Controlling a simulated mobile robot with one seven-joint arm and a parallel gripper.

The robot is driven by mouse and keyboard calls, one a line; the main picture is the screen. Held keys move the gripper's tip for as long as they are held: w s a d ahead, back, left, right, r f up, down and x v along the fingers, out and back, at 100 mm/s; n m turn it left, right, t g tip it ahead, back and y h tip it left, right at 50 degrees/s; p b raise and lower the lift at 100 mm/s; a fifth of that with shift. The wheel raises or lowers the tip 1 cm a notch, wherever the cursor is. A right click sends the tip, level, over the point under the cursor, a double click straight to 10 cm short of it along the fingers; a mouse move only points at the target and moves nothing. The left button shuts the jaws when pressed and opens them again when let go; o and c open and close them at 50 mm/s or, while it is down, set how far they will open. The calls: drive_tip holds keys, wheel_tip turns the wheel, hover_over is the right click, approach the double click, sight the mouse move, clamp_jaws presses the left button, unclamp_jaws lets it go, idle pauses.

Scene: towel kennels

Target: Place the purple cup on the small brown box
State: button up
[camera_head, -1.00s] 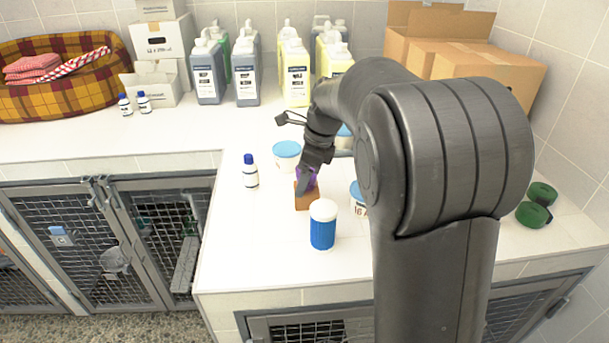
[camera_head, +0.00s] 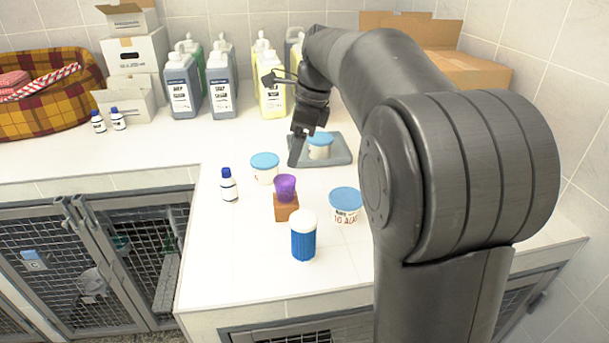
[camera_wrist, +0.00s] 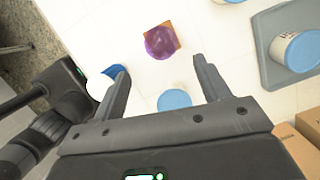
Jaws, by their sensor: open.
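The purple cup (camera_head: 285,187) stands upright on top of the small brown box (camera_head: 286,207) on the white counter. In the wrist view the purple cup (camera_wrist: 160,42) covers most of the brown box (camera_wrist: 177,32). My gripper (camera_head: 302,148) is open and empty, raised above the counter behind the cup and apart from it. In the wrist view my gripper's two fingers (camera_wrist: 162,82) are spread wide, with the cup beyond their tips.
Blue-lidded tubs (camera_head: 264,167) and (camera_head: 345,204) flank the box. A blue bottle with a white cap (camera_head: 303,235) stands in front, a small white bottle (camera_head: 229,185) at left. Another tub sits on a grey tray (camera_head: 340,152). Large jugs (camera_head: 183,85) line the back.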

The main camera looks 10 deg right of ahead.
drive_tip(key=s+d+f+n+t+h, duration=0.1)
drive_tip(key=s+d+f+n, duration=0.1)
drive_tip(key=s+n, duration=0.5)
drive_tip(key=s+d+f+n+t+h, duration=0.1)
drive_tip(key=s+f+n+t, duration=0.1)
drive_tip(key=s+n, duration=0.4)
drive_tip(key=s+d+f+n+t+h, duration=0.1)
drive_tip(key=s+f+n, duration=0.3)
drive_tip(key=s, duration=1)
drive_tip(key=d+n, duration=0.1)
drive_tip(key=n, duration=0.2)
drive_tip(key=shift+s+d+n+t, duration=0.25)
drive_tip(key=shift+d+n+t, duration=0.05)
drive_tip(key=shift+t, duration=0.1)
